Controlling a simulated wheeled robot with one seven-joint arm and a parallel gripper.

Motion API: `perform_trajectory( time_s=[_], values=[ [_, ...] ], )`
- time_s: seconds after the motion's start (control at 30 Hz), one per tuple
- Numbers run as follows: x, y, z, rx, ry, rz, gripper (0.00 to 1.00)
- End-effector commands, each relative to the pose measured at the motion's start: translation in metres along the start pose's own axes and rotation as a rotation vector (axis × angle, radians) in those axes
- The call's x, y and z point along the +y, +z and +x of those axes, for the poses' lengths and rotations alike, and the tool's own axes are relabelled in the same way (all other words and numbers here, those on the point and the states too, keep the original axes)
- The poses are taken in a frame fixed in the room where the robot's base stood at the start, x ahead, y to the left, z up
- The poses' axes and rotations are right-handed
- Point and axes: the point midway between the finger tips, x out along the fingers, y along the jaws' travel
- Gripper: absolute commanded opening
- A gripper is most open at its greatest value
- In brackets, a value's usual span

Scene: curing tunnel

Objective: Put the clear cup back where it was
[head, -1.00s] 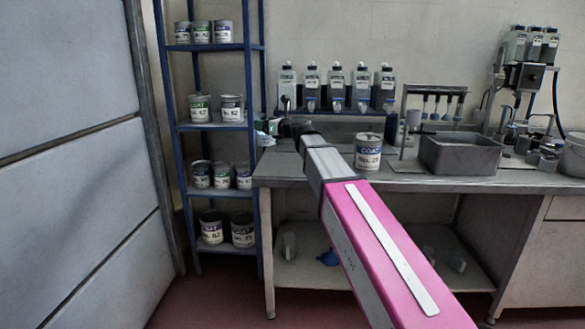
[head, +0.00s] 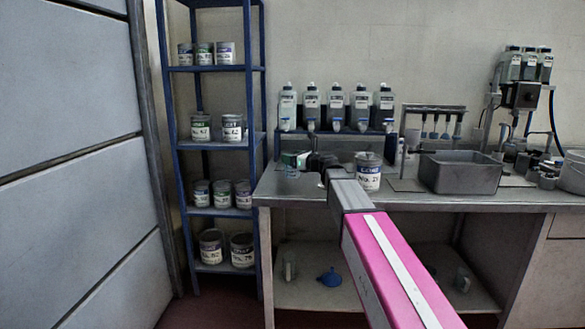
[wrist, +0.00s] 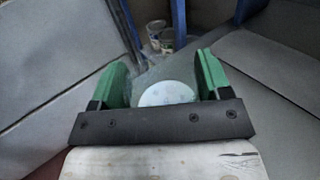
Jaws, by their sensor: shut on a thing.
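My gripper (head: 297,160) is at the left end of the metal bench, seen past my arm in the head view. In the wrist view, its two green fingers (wrist: 165,72) are shut on the clear cup (wrist: 150,77). The cup shows as a see-through shape with a pale whitish disc between the fingers. In the head view a faint bluish clear shape, seemingly the cup (head: 291,172), shows just below the green fingers. I cannot tell whether it touches the bench top (head: 283,190).
A labelled can (head: 368,172) stands on the bench right of my gripper. Several bottles (head: 336,108) stand on a rack behind. A grey basin (head: 460,173) is further right. A blue shelf unit (head: 208,144) with cans stands left of the bench. A blue funnel (head: 330,278) lies on the lower shelf.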

Motion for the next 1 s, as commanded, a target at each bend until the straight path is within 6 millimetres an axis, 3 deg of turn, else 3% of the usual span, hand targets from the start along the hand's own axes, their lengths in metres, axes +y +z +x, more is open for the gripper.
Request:
perform_trajectory(
  time_s=[0.3,0.73,0.77,0.8,0.83,1.0],
  values=[
    [0.001,-0.035,0.000,0.001,0.000,0.003,0.38],
    [0.001,-0.041,0.000,0.000,0.000,0.000,0.38],
    [0.001,-0.041,0.000,0.000,0.000,0.000,0.77],
    [0.001,-0.041,0.000,0.000,0.000,0.000,0.90],
    [0.001,-0.041,0.000,0.000,0.000,0.000,0.96],
    [0.001,-0.041,0.000,0.000,0.000,0.000,0.96]
  ],
)
